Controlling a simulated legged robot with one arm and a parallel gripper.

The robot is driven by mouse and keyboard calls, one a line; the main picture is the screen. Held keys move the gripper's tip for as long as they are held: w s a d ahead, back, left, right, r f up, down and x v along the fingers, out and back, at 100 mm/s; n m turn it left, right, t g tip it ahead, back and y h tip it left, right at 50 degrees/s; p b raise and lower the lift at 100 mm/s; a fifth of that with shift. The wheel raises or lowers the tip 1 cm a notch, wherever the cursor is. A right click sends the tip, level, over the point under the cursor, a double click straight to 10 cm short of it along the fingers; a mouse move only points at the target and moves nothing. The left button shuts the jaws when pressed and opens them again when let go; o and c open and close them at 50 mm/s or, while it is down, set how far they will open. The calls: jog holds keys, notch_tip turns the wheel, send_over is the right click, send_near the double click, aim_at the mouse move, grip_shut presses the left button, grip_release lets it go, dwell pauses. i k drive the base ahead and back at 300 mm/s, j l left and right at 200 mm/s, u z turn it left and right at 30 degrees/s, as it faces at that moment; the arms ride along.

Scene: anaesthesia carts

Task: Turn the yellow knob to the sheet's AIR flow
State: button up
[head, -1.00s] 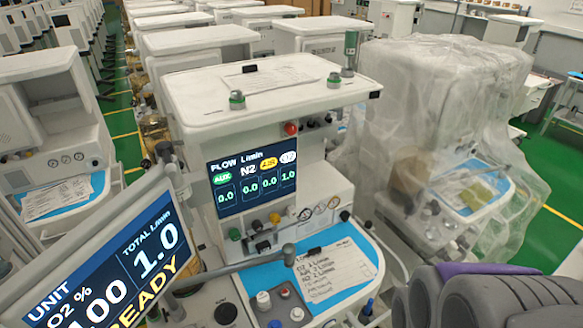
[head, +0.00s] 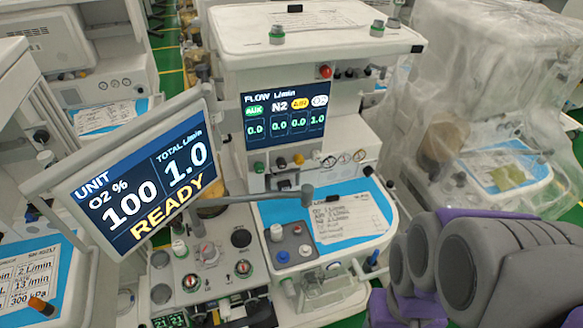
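The yellow knob (head: 298,159) sits in a row of small knobs under the flow screen (head: 286,115), between a dark knob (head: 281,163) and a white one (head: 316,155). A green knob (head: 259,167) is at the row's left end. The screen reads AUX 0.0, N2 0.0, AIR 0.0 and O2 1.0. The handwritten sheet (head: 347,218) lies on the blue work surface below; its lines end in L/min, but the numbers are too small to read surely. My arm's grey and purple links fill the lower right; my gripper is not in view.
A tilted monitor (head: 140,185) reading O2 100, total 1.0, READY stands on the left. A plastic-covered cart (head: 490,110) is at right. Another sheet (head: 27,280) lies at lower left.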

aim_at(299, 159)
jog(key=k+l+u, duration=0.1)
jog(key=l+u, duration=0.15)
jog(key=k+l+u, duration=0.1)
jog(key=l+u, duration=0.15)
jog(key=l, duration=0.2)
jog(key=k+l+u, duration=0.15)
jog(key=l+u, duration=0.15)
